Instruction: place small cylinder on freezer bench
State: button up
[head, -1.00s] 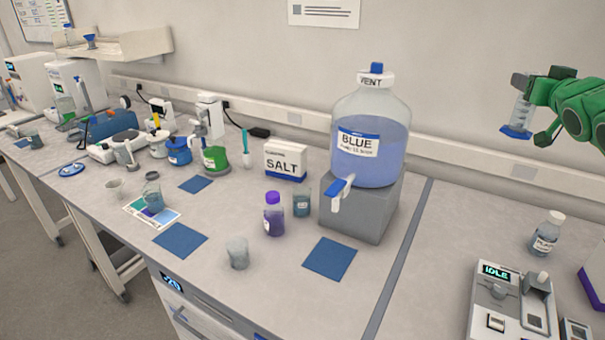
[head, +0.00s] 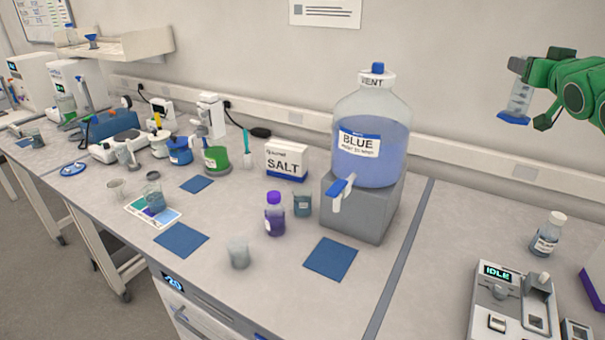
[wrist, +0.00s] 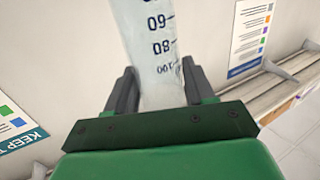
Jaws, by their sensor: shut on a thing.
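My gripper (head: 522,80) is at the upper right of the head view, raised above the bench and in front of the wall. It is shut on a small clear graduated cylinder (head: 516,103) with a blue base, held slightly tilted. In the wrist view the cylinder (wrist: 155,50) stands between the two dark fingers, with printed marks such as 60, 80 and 100. Its lower end is outside the wrist view. I cannot tell which bench part is the freezer bench; a bench section with a small display (head: 172,281) in its front is at the lower left.
A large BLUE carboy (head: 370,150) stands on a grey block at the centre. A SALT box (head: 286,161), a purple-capped bottle (head: 275,215) and a beaker (head: 239,253) stand left of it. An IDLE device (head: 512,300) is at lower right. Blue mats (head: 331,258) lie bare.

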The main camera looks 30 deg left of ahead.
jog(key=s+a+r+n+g+y, duration=0.1)
jog(key=s+a+n+g+y, duration=0.15)
jog(key=s+a, duration=0.55)
jog(key=s+a+n+g+y, duration=0.1)
jog(key=s+a+n+y, duration=0.2)
jog(key=a, duration=1)
jog(key=s+a+r+n+g+y, duration=0.1)
jog(key=s+a+g+y, duration=0.1)
jog(key=s+a, duration=0.65)
jog(key=s+a+f+n+g+y, duration=0.1)
jog(key=s+a+n+g, duration=0.25)
jog(key=s+a, duration=0.8)
jog(key=s+a+f+n+g+y, duration=0.15)
jog(key=s+a+g, duration=0.5)
jog(key=s, duration=0.85)
notch_tip(320, 180, down, 25)
jog(key=a+t, duration=0.2)
jog(key=w+a+f, duration=0.6)
jog(key=a+f, duration=0.5)
jog(key=f, duration=0.2)
jog(key=shift+w+a+f, duration=0.2)
jog(key=shift+a+f, duration=0.15)
jog(key=shift+a, duration=0.05)
jog(key=shift+f+n+g, duration=0.1)
jog(key=shift+n+g, duration=0.15)
